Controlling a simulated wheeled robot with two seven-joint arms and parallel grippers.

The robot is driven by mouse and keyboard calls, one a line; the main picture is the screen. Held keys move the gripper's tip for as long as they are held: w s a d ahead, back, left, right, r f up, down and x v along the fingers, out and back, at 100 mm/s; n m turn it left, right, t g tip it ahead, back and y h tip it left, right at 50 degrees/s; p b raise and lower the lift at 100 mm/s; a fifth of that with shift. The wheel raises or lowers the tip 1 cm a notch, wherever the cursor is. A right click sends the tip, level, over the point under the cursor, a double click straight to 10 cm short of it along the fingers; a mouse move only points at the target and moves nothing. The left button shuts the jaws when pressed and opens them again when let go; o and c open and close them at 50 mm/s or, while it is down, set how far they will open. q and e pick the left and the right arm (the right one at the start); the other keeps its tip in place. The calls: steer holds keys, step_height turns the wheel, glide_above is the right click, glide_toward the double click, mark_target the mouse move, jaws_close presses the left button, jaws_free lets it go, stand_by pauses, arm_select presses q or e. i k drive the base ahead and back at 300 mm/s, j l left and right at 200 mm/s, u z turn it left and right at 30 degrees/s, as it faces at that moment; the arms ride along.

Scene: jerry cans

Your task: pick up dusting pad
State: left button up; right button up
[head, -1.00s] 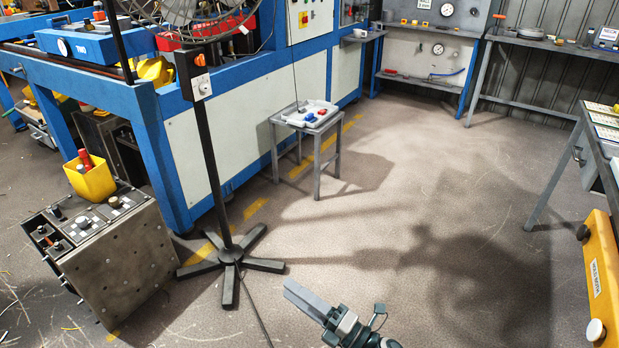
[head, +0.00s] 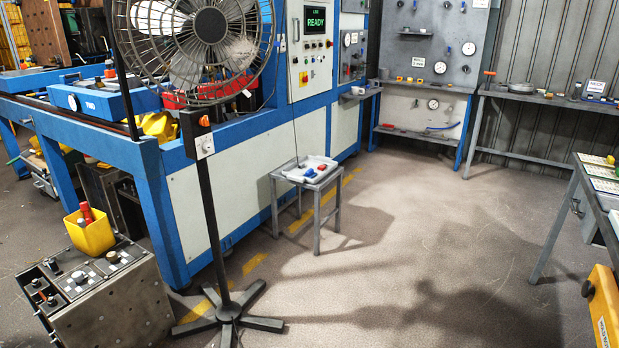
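I cannot make out a dusting pad for certain. A small grey stool (head: 304,187) stands on the floor near the middle. On it lies a white tray (head: 297,173) with small red and blue items (head: 315,169), too small to identify. Neither of my grippers is in the head view now.
A black pedestal fan (head: 215,200) with a star-shaped base stands at left centre, before a long blue machine (head: 160,190). A grey metal box (head: 95,295) with a yellow bin (head: 91,233) is at lower left. Benches (head: 590,205) line the right. The central floor is clear.

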mark_target(310, 173)
steer(key=i+j+z, duration=0.25)
steer(key=i, duration=0.35)
steer(key=i+l+z, duration=0.15)
steer(key=i+z, duration=0.25)
steer(key=i, duration=0.35)
steer(key=i+j+z, duration=0.1)
steer(key=i+z, duration=0.25)
steer(key=i, duration=1.05)
steer(key=i+l+u, duration=0.15)
steer(key=i, duration=0.6)
steer(key=i+u, duration=0.8)
steer(key=i+l+u, duration=0.2)
steer(key=u, duration=0.2)
steer(key=i+l+u, duration=0.15)
steer(key=i+u, duration=0.2)
steer(key=i+l+u, duration=0.55)
steer(key=u, duration=0.15)
steer(key=i+l, duration=0.1)
steer(key=i, duration=0.3)
